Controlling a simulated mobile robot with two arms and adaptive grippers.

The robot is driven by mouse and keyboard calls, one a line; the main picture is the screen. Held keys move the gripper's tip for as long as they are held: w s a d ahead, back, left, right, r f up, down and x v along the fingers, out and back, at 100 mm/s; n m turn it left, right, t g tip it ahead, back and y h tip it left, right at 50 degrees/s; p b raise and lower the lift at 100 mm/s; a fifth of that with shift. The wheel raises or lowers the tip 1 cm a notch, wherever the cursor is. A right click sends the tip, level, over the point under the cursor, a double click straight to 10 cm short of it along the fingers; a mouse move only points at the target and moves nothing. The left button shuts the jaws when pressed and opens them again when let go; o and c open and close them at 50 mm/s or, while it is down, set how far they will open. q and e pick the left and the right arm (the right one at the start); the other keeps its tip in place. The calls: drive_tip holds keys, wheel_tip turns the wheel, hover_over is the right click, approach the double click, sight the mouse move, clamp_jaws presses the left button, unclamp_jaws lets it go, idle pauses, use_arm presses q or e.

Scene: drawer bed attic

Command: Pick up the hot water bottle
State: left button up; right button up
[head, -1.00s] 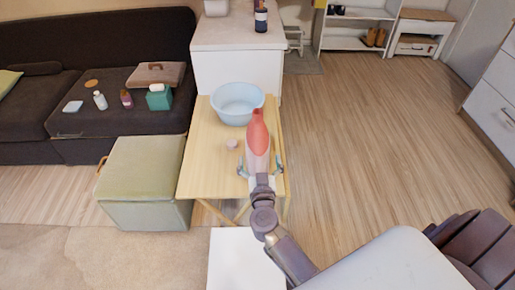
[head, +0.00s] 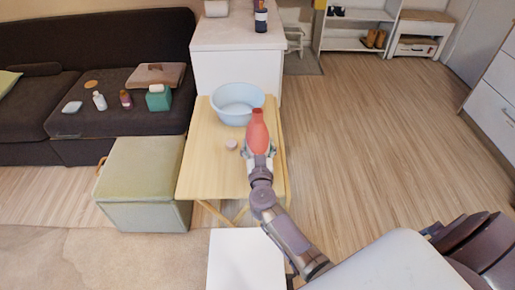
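The hot water bottle (head: 258,133), red with a narrow neck, is over the right part of the light wooden table (head: 207,170), in front of a blue basin. My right arm reaches in from the lower right. Its gripper (head: 259,151) is at the near, lower part of the bottle, with a finger on each side. The gripper hides the bottle's lower end. The fingers look close to its sides, but I cannot tell whether they press on it. My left gripper is not in view.
The light blue basin (head: 237,103) stands just behind the bottle. A small pink object (head: 231,145) lies left of the gripper. A green ottoman (head: 145,170) stands left of the table, and a white cabinet (head: 237,62) behind it. The wooden floor to the right is clear.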

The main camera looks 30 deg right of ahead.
drive_tip(key=c, duration=0.7)
drive_tip(key=shift+r, duration=0.15)
